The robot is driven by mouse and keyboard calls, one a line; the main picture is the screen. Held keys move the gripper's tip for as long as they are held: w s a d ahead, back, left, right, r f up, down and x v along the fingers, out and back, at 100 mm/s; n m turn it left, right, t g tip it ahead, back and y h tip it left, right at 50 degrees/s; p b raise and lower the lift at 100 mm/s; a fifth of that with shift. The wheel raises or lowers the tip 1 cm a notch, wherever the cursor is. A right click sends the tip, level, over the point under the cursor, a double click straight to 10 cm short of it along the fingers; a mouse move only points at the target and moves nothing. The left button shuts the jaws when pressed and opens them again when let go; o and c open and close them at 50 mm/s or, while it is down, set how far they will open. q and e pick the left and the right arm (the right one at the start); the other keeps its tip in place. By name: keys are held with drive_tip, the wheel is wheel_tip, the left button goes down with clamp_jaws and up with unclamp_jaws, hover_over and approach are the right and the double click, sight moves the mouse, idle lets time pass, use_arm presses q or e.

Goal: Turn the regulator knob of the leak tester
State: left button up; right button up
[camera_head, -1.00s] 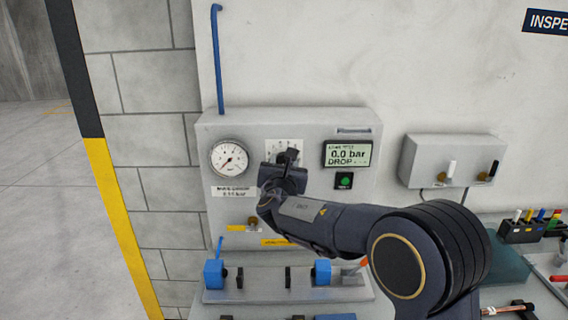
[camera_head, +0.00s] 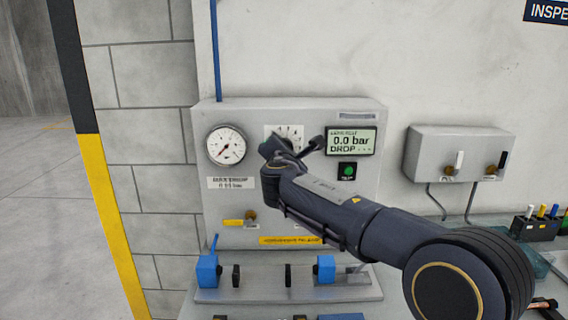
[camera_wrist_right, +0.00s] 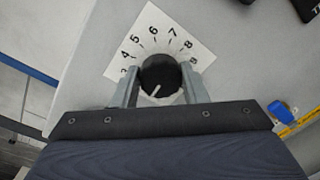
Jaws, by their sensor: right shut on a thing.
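The leak tester (camera_head: 370,220) is a light grey box on the wall with a round gauge (camera_head: 226,145), a display (camera_head: 351,141) reading 0.0 bar and a green button (camera_head: 347,171). Its black regulator knob (camera_wrist_right: 161,75) sits on a white numbered dial plate (camera_wrist_right: 150,35); in the head view my right gripper hides the knob. My right gripper (camera_wrist_right: 160,88) is shut on the knob, one finger on each side. The knob's white mark points to the lower left in the wrist view. In the head view the right gripper (camera_head: 280,148) is at the dial. My left gripper is not in view.
Below the tester, a fixture (camera_head: 290,294) carries blue blocks and black uprights. A yellow-handled valve (camera_head: 236,223) is on the tester's lower front. A second grey box (camera_head: 450,152) hangs to the right, with a dark holder (camera_head: 535,227) of coloured items below it.

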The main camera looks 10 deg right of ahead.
drive_tip(key=n+b, duration=0.7)
drive_tip(key=n, duration=0.4)
drive_tip(key=n+t+b, duration=0.1)
drive_tip(key=n+b, duration=0.6)
drive_tip(key=n, duration=0.4)
drive_tip(key=n+y+b, duration=0.1)
drive_tip(key=n+b, duration=0.6)
drive_tip(key=n, duration=0.4)
drive_tip(key=shift+a+f, duration=0.1)
drive_tip(key=shift+f, duration=0.15)
idle(0.4)
idle(0.5)
drive_tip(key=o, duration=0.9)
drive_tip(key=shift+o, duration=0.2)
